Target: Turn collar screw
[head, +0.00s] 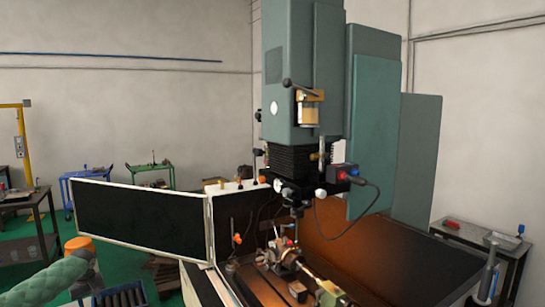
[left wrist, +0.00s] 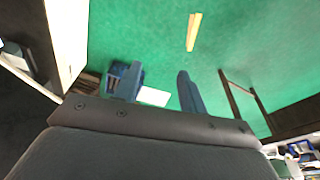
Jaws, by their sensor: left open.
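The indexing chuck (head: 287,254) is a small grey metal unit on the machine table, below the spindle head in the head view. A collar screw on it is too small to make out. My right gripper is in neither view.
A tall green milling machine (head: 290,70) fills the middle. A black panel with a white frame (head: 140,215) stands between my left arm and the machine's work area. Carts (head: 150,175) and a bench (head: 35,225) stand behind at left. The left wrist view shows a yellow strip (left wrist: 193,32) on the floor.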

